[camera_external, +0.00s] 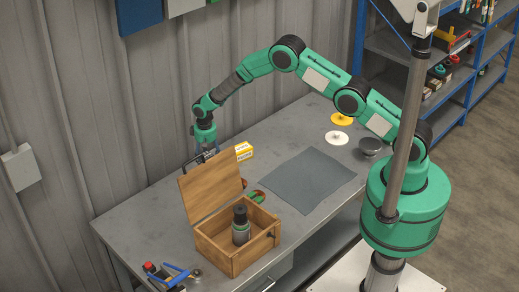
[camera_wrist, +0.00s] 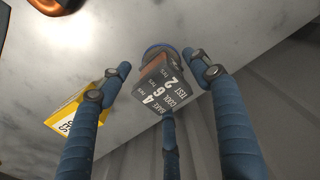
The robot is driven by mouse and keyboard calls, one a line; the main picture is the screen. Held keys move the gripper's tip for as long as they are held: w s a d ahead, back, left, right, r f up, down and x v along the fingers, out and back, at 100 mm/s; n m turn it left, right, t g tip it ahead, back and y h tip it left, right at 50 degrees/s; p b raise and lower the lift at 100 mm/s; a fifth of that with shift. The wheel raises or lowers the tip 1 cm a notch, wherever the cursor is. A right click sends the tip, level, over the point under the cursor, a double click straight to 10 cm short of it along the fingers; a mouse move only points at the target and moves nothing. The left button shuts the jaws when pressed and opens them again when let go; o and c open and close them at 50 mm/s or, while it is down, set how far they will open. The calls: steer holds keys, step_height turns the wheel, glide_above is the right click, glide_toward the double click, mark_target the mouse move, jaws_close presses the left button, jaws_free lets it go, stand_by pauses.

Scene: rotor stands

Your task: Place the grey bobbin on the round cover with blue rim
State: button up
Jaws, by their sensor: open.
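My gripper (camera_wrist: 163,85) has three blue fingers, spread apart, with nothing held between them. In the wrist view a dark printed card or block (camera_wrist: 163,85) lies between the fingers. A round thing with a blue rim (camera_wrist: 156,49) shows partly behind it and may be the round cover; most of it is hidden. In the external view my gripper (camera_external: 204,154) is low over the bench, partly behind the raised lid of a wooden box. A grey and dark cylinder (camera_external: 240,232) stands upright in that box; I cannot tell whether it is the grey bobbin.
The wooden box (camera_external: 226,258) has its lid (camera_external: 209,185) raised. A yellow carton (camera_external: 244,151) stands near my gripper. A grey mat (camera_external: 309,179) lies clear. White disc (camera_external: 336,138), yellow disc (camera_external: 341,119) and dark round piece (camera_external: 370,146) sit farther right. Tools (camera_external: 173,276) lie at front left.

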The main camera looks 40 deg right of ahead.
mark_target(207, 155)
step_height(207, 155, up, 11)
steer(key=shift+r, duration=0.1)
stand_by(0.5)
steer(key=shift+r, duration=0.1)
stand_by(0.6)
